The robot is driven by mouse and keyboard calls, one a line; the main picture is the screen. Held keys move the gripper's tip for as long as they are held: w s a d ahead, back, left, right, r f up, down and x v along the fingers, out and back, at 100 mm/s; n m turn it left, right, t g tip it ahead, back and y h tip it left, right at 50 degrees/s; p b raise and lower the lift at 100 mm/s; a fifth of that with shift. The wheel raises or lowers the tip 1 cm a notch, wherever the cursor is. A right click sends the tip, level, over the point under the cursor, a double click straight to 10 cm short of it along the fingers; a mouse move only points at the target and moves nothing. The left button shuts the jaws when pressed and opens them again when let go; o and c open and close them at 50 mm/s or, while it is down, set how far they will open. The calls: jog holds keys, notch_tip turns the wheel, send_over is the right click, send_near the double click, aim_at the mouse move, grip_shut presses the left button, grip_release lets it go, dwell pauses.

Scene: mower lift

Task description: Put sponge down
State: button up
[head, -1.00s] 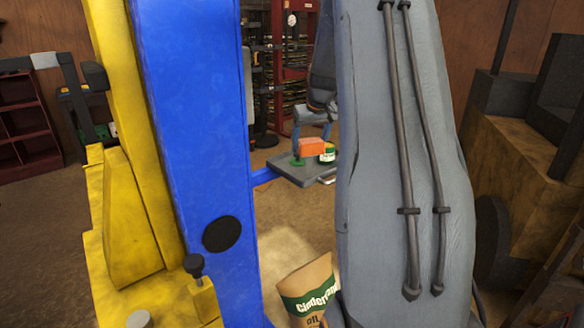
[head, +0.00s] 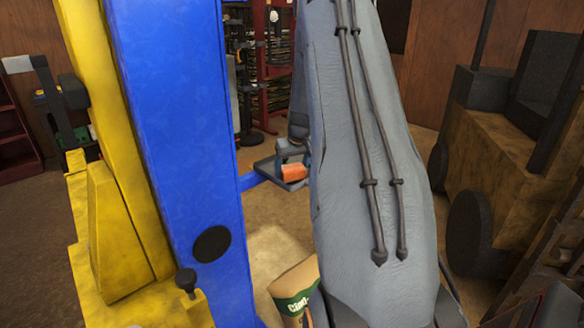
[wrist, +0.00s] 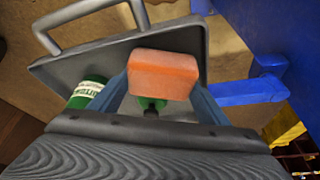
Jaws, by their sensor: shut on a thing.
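The orange sponge (wrist: 163,74) is between the fingers of my gripper (wrist: 165,85) in the wrist view. My gripper is shut on it. The sponge appears over a grey tray (wrist: 190,35) with a handle; I cannot tell whether it touches the tray. In the head view the sponge (head: 294,172) shows small at the tray (head: 264,167), beside the blue post, and my arm hides part of the tray.
A green and white can (wrist: 87,93) stands on the tray, left of my gripper in the wrist view. A blue post (head: 175,130) and yellow machine part (head: 110,230) stand at left. An oil-absorbent bag (head: 295,290) is on the floor. A yellow vehicle (head: 500,170) stands at right.

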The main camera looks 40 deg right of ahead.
jog(key=shift+f, duration=0.2)
jog(key=o, duration=0.8)
jog(key=shift+o, duration=0.2)
jog(key=b+v, duration=0.4)
jog(key=v, duration=0.8)
jog(key=shift+r, duration=0.15)
